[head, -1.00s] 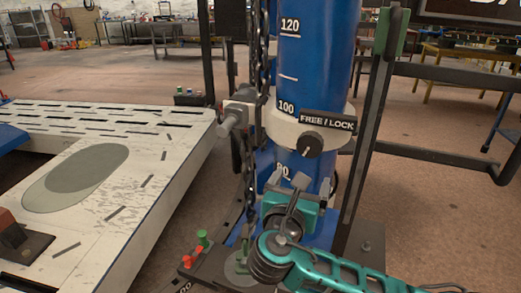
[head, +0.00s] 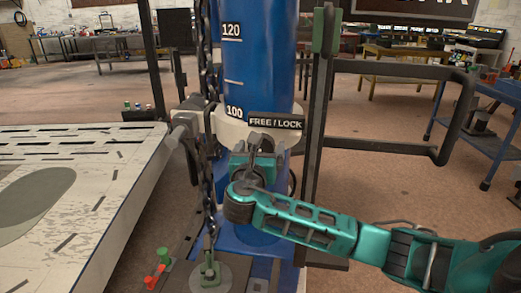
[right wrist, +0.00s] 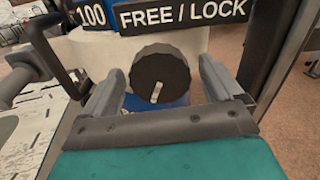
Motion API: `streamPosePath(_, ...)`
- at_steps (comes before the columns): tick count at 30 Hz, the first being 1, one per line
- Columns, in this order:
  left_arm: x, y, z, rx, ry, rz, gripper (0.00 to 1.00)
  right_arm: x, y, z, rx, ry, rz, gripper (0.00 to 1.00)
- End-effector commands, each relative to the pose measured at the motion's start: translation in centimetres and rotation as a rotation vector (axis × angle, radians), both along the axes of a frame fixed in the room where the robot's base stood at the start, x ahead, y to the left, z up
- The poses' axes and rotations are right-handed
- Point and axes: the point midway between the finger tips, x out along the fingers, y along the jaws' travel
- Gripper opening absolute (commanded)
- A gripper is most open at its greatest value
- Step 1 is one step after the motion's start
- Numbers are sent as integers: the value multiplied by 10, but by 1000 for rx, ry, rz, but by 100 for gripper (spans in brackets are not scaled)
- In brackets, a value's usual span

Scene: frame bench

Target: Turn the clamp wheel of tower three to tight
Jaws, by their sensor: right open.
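The clamp wheel is a round black knob (right wrist: 160,74) with a white pointer mark pointing down and slightly left. It sits on the white collar (head: 229,127) of the blue tower (head: 262,60), under a black FREE / LOCK sign (head: 275,121). My right gripper (head: 263,143) is in front of the collar and hides the knob in the head view. In the right wrist view my right gripper (right wrist: 163,78) is open, with one finger on each side of the knob and visible gaps to it. My left gripper is not in view.
A chain (head: 206,100) hangs left of the tower. A grey handle (head: 187,121) sticks out from the collar's left side. A dark upright post (head: 317,130) stands to the right. A white slotted bench (head: 80,180) lies to the left.

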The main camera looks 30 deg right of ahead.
Motion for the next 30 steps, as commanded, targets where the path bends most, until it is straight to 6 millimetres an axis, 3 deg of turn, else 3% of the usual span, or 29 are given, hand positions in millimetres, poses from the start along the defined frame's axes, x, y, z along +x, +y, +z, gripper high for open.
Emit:
streamPosePath(10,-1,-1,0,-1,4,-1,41,3,-3,0,0,0,1,93)
streamPosePath(27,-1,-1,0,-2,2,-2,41,3,-3,0,1,1,1,39)
streamPosePath(30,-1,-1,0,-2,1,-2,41,3,-3,0,1,0,1,39)
